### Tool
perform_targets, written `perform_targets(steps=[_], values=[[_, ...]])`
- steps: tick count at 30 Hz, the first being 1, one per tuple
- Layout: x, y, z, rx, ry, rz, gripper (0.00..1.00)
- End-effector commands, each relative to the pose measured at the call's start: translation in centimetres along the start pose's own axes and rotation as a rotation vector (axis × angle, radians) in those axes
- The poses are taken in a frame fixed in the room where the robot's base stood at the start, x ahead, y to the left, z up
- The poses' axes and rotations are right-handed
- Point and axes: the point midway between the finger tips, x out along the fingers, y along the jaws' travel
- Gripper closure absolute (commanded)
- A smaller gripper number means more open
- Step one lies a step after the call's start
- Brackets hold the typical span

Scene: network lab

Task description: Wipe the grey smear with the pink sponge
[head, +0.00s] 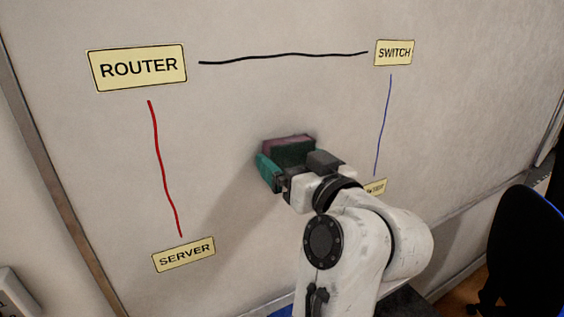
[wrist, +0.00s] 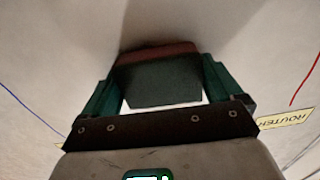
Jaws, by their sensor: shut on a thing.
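The sponge (head: 289,145) has a dull pink layer on the board side and a dark green layer towards me. My gripper (head: 290,164) is shut on it near the middle of the whiteboard. In the wrist view the sponge (wrist: 162,82) sits between the two teal fingers of my gripper (wrist: 163,70), its pink edge at or very close to the board. I cannot make out the grey smear clearly; the sponge, my gripper and a dark shadow cover that part of the board.
The whiteboard (head: 240,100) carries the labels ROUTER (head: 138,67), SWITCH (head: 394,53) and SERVER (head: 184,254). A label (head: 375,188) at right is partly hidden by my arm. Black (head: 285,57), red (head: 162,165) and blue (head: 383,125) lines link them. A dark chair (head: 525,250) stands lower right.

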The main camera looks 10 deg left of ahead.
Motion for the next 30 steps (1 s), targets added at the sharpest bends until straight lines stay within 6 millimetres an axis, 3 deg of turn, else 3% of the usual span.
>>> perform_targets(steps=[30], values=[[0.2, 5.8, -0.2, 0.001, -0.001, 0.006, 0.39]])
